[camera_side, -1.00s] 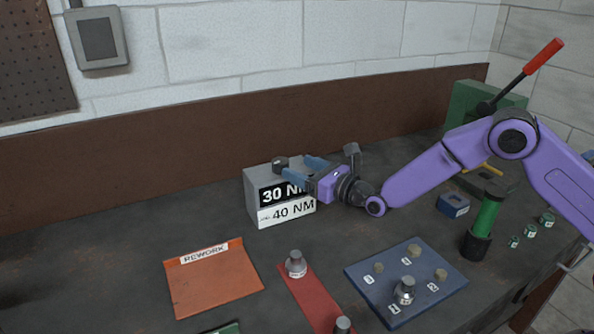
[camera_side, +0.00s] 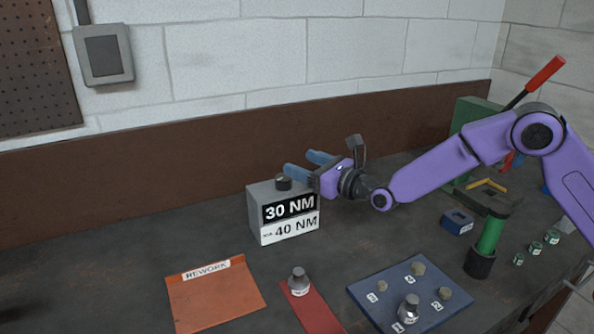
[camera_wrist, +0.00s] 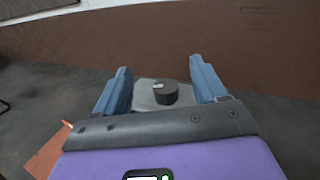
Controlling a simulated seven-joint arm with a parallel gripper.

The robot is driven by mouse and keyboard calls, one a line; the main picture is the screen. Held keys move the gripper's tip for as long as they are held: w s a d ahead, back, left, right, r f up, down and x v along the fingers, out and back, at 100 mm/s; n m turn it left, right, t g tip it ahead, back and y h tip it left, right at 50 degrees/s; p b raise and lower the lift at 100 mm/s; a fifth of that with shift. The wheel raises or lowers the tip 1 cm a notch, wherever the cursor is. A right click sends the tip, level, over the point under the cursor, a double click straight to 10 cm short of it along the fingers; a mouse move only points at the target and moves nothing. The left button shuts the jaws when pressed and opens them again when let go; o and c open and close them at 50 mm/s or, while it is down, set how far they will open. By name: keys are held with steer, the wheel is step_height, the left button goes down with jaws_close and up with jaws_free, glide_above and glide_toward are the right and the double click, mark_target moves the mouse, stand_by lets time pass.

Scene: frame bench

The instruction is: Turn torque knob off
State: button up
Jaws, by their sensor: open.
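The torque knob (camera_side: 283,183) is a dark round knob on top of a grey box (camera_side: 255,212) labelled 30 NM and 40 NM. In the wrist view the knob (camera_wrist: 164,92) sits between my two blue fingers, with a small light mark on its left side. My gripper (camera_side: 306,163) is open, its fingers pointing left, just right of and slightly above the knob in the side view. In the wrist view my gripper (camera_wrist: 162,80) shows a clear gap on both sides of the knob. I see no contact with it.
An orange REWORK mat (camera_side: 215,300) lies in front at left. A red strip (camera_side: 318,315) and a blue board (camera_side: 372,298) with several fittings lie in front. The bench behind the box is clear up to the brown backboard (camera_side: 200,215).

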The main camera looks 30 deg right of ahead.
steer(key=s+a+f+n, duration=0.1)
steer(key=a+f+n, duration=0.1)
steer(key=n, duration=0.3)
steer(key=n+t+h, duration=0.1)
steer(key=n+h, duration=0.7)
steer(key=n, duration=1.7)
glide_toward(287, 182)
steer(key=w, duration=1.2)
steer(key=shift+w+d+f, duration=0.15)
steer(key=shift+d+f, duration=0.1)
steer(key=shift+d, duration=0.1)
steer(key=shift+y, duration=0.3)
steer(key=c, duration=1)
